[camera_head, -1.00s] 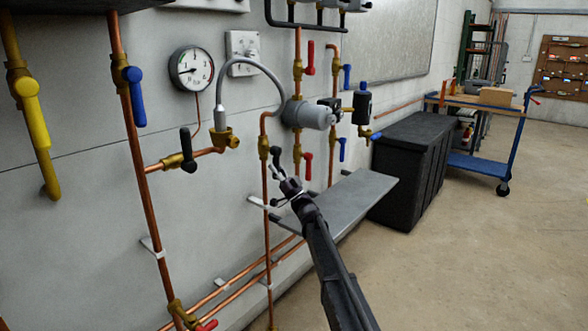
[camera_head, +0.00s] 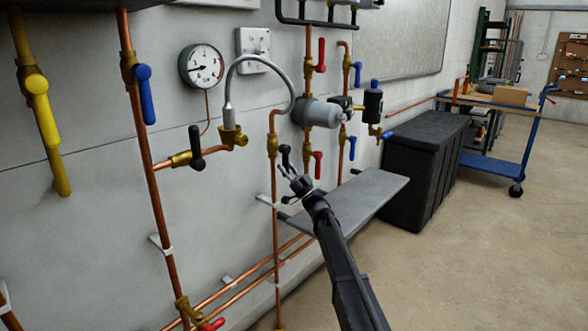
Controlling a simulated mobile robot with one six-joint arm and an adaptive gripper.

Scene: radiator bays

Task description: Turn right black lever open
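The right black lever (camera_head: 286,157) sits on a brass valve (camera_head: 272,145) on a thin vertical copper pipe, below the grey cylindrical unit. Its handle hangs downward, and its lower end is close to my gripper or partly hidden by it. My gripper (camera_head: 286,172) is just below and in front of the lever. Its thin fingers look spread apart with nothing held between them. I cannot tell whether a finger touches the lever.
A red lever (camera_head: 318,164) hangs close to the right of the black one. A grey shelf (camera_head: 365,200) juts out below my gripper. A black bin (camera_head: 425,165) stands right of it. A pressure gauge (camera_head: 201,65) is up left. The floor at right is clear.

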